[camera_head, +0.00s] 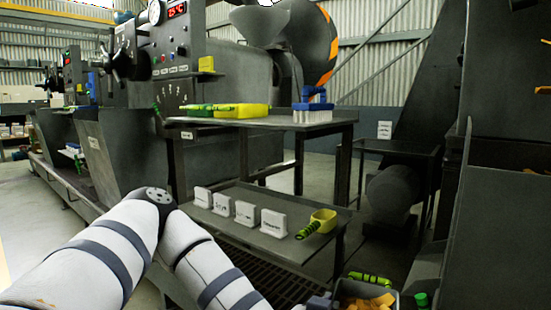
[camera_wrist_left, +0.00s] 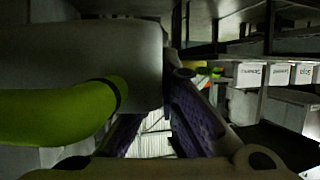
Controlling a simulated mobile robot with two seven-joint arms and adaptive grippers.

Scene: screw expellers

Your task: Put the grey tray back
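The grey tray (camera_head: 399,300) is at the bottom edge of the head view, low in front of the table's right end. It holds orange-brown chunks, and a green-and-black handle (camera_head: 370,279) lies at its far rim. My left gripper (camera_head: 320,300) is at the tray's left side, mostly cut off by the frame. In the left wrist view the purple-padded fingers of my left gripper (camera_wrist_left: 178,80) converge at the edge of a grey body (camera_wrist_left: 80,60), apparently the tray, with a green handle (camera_wrist_left: 60,112) in front. The contact is dark and partly hidden. My right gripper is out of view.
The lower shelf (camera_head: 300,250) carries several white label stands (camera_head: 245,212) and a yellow-green scoop (camera_head: 322,220). Bare shelf shows around them. The upper tabletop (camera_head: 255,123) holds yellow trays and a blue rack (camera_head: 313,105). Dark machinery (camera_head: 500,220) stands close at right.

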